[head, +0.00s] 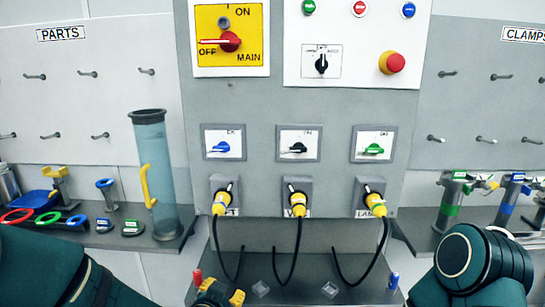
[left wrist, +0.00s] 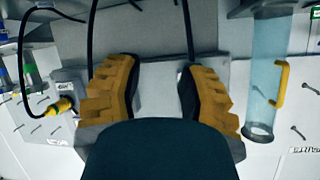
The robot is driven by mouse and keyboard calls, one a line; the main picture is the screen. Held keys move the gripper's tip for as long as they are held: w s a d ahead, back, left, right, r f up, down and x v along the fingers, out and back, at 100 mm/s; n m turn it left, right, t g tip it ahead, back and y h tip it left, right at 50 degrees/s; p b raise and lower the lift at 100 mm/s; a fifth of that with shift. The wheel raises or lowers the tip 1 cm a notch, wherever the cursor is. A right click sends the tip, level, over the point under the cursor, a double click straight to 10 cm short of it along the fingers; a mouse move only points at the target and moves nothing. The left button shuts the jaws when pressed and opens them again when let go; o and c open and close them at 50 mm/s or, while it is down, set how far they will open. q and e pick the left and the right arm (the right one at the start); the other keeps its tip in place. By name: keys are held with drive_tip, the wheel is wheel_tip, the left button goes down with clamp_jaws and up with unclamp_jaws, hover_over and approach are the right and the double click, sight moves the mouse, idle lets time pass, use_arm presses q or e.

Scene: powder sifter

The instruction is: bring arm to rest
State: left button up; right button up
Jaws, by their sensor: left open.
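My left gripper (left wrist: 160,75) is open, with its two orange-yellow fingers apart and nothing visible between them. In the head view, part of the left gripper (head: 218,294) shows at the bottom edge, in front of the grey ledge below the panel. My left arm (head: 55,270) comes in at the lower left. My right arm (head: 470,265) shows at the lower right, and its gripper is out of view.
A control panel (head: 255,110) stands ahead, with three yellow plugs (head: 297,203) in its sockets and hanging black cables. A clear tube (head: 152,180) stands on the left shelf (head: 100,240). Clamps (head: 452,200) stand on the right shelf. A red rotary handle (head: 229,41) points to OFF.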

use_arm(q)
drive_tip(key=s+f+n+g, duration=0.2)
drive_tip(key=s+f, duration=0.3)
drive_tip(key=f, duration=0.4)
drive_tip(key=s+f+n+g+h, duration=0.1)
drive_tip(key=s+f+n+g, duration=0.1)
drive_tip(key=s+f+g, duration=0.3)
drive_tip(key=s+f+n+g, duration=0.2)
drive_tip(key=s+f+g, duration=0.2)
drive_tip(key=s+f, duration=0.3)
wheel_tip(320, 180, down, 6)
drive_tip(key=shift+s+d+r+n+h, duration=0.2)
drive_tip(key=shift+s+d+n+h, duration=0.1)
drive_tip(key=shift+d+h, duration=0.1)
drive_tip(key=shift+w, duration=0.1)
